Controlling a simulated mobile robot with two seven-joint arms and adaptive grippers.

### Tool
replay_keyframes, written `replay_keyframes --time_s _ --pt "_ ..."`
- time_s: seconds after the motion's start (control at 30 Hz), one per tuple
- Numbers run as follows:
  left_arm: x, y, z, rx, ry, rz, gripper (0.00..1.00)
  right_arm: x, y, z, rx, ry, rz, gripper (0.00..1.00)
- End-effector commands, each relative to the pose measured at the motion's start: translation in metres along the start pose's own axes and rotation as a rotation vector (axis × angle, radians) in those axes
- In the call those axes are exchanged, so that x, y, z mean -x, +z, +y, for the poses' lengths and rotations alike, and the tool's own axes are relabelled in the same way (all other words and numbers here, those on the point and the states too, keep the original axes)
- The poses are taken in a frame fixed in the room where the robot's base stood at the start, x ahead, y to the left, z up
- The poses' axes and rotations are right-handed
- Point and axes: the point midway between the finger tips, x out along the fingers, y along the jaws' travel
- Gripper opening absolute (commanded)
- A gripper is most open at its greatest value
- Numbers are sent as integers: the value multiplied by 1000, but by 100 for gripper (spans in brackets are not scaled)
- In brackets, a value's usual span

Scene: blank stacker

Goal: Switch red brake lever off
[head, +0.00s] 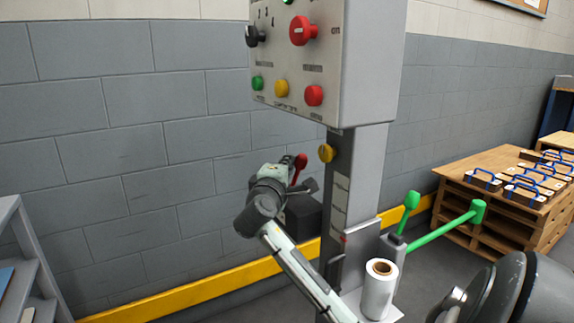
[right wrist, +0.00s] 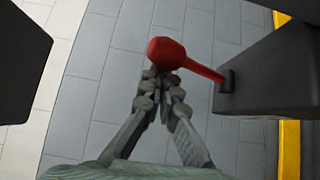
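The red brake lever (head: 300,163) sticks out from a dark box (head: 303,216) on the side of the grey control column. In the right wrist view, its round red knob (right wrist: 166,53) and thin red arm (right wrist: 203,70) run right to a slot in the box. My right gripper (head: 303,176) is beside the lever. In the right wrist view its fingertips (right wrist: 160,80) are drawn together just below the knob, which shows beyond them. They look shut and hold nothing; whether they touch the lever is unclear. My left gripper is not in view.
The control panel (head: 357,65) with knobs and buttons hangs above the lever. Green-handled levers (head: 445,230) and a white roll (head: 379,289) are at the column's right. A grey block wall (head: 120,150) stands behind. Wooden pallets (head: 490,235) are at the right.

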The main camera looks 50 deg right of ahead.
Motion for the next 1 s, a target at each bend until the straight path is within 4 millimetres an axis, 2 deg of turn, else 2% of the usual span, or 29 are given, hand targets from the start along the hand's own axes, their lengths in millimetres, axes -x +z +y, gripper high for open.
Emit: replay_keyframes --time_s 0.27,0.37,0.7,0.83,1.0 --pt "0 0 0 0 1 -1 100 5 4 0 2 -1 -14 0" --pt "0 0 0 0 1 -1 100 19 4 -1 0 -3 -12 0" --pt "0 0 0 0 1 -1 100 90 0 -1 0 -3 -1 0" --pt "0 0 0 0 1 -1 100 109 -1 -2 1 -4 0 0" --pt "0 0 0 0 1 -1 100 119 -1 -1 2 -2 0 0"
